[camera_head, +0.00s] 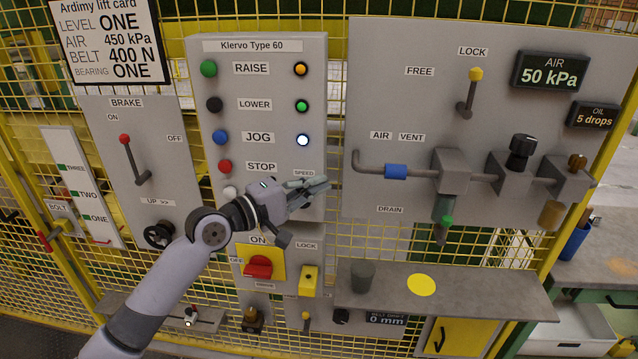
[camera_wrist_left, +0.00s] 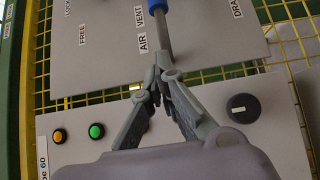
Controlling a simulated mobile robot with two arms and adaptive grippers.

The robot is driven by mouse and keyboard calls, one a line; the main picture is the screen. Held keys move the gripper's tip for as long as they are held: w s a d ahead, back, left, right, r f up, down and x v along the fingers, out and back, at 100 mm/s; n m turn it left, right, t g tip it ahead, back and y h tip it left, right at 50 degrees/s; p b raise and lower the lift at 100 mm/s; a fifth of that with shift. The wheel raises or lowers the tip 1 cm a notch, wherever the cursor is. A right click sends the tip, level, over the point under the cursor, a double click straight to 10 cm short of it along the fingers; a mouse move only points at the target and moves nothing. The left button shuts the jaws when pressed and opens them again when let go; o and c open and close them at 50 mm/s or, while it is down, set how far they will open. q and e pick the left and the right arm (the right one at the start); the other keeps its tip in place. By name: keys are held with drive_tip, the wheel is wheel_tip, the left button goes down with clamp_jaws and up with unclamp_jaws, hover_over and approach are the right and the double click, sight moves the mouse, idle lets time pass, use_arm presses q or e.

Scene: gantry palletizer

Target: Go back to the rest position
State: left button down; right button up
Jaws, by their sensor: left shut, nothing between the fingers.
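My left gripper (camera_head: 318,186) is raised in front of the Klervo Type 60 panel (camera_head: 318,110), near its lower right edge. Its fingers are shut with nothing between them. The left wrist view shows the closed fingertips (camera_wrist_left: 160,70) over the gap between the Klervo panel and the air panel (camera_wrist_left: 95,60). In the head view the tips are apart from the blue sleeve (camera_head: 395,171). The speed knob (camera_wrist_left: 243,108) lies beside the fingers. My right gripper is not in view.
A grey shelf (camera_head: 490,300) with a dark cup (camera_head: 362,277) and a yellow disc (camera_head: 421,285) juts out below right. A red switch (camera_head: 258,266) sits under my gripper. The brake lever (camera_head: 133,160) stands at left. Yellow mesh fencing surrounds the panels.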

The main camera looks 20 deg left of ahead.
use_arm(q)
drive_tip(key=shift+a+f, duration=0.1)
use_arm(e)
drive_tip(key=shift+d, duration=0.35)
use_arm(q)
drive_tip(key=s+d+f+m+g+y, duration=0.2)
drive_tip(key=s+d+f+m+g, duration=0.15)
drive_tip(key=s+f, duration=0.6)
drive_tip(key=s+d+f+m+g+y, duration=0.2)
drive_tip(key=s+d+f+m+g, duration=0.25)
drive_tip(key=f, duration=0.85)
drive_tip(key=s+a+f+m+g+y, duration=0.2)
drive_tip(key=s+f+m, duration=0.15)
drive_tip(key=s, duration=0.65)
drive_tip(key=s+a+f+m+g+y, duration=0.2)
drive_tip(key=s+f+m+y, duration=0.15)
drive_tip(key=s, duration=0.65)
wheel_tip(320, 180, down, 28)
drive_tip(key=s+g+b, duration=0.1)
drive_tip(key=s+g, duration=0.1)
drive_tip(key=s+a+f+b, duration=0.1)
drive_tip(key=s+a+f, duration=0.1)
drive_tip(key=s+f, duration=1.4)
drive_tip(key=shift+a+f+g+h, duration=0.3)
drive_tip(key=shift+f+g+h, duration=0.1)
drive_tip(key=shift+f, duration=0.2)
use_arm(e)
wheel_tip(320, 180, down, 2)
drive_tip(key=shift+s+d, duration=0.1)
